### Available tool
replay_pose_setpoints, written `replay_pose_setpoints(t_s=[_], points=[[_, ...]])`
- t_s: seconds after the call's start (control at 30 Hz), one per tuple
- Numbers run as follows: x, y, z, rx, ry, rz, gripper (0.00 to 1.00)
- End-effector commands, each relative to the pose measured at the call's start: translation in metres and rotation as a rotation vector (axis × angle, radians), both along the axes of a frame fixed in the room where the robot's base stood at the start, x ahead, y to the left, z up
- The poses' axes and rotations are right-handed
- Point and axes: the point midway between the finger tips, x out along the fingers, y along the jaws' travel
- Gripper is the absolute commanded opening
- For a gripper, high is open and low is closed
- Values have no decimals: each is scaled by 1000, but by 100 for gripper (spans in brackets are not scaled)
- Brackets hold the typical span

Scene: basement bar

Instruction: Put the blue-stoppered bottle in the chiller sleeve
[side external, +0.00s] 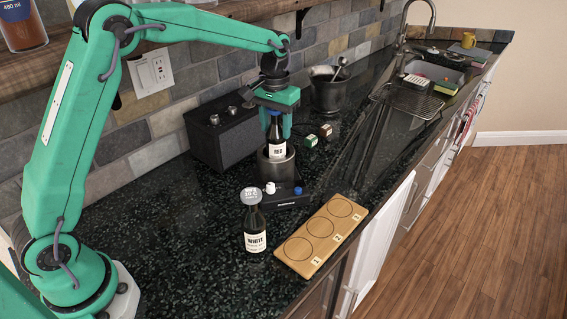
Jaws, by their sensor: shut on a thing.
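My gripper (277,122) points down and is shut on the neck of a dark bottle (278,144) with a white label reading RED. A bit of blue shows at the bottle's top between the fingers; the rest of the stopper is hidden. The bottle is upright, and its lower part is hidden by the dark cylindrical chiller sleeve (276,169). It appears to be within the sleeve's mouth; I cannot see whether it touches the bottom.
A bottle labelled WHITE (255,228) with a pale stopper stands in front. A black base with white and blue knobs (287,197) sits by the sleeve. A wooden board with three circles (320,232) lies right. A black speaker box (224,133) and dark bucket (330,92) stand behind.

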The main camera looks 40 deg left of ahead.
Motion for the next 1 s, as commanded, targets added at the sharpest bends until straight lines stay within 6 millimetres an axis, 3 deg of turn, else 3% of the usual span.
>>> replay_pose_setpoints(t_s=[0.4,0.87,0.9,1.0], points=[[0,0,-38,0,1,0,0],[0,0,-42,0,-1,0,0],[0,0,-43,0,1,0,54],[0,0,-43,0,1,0,70]])
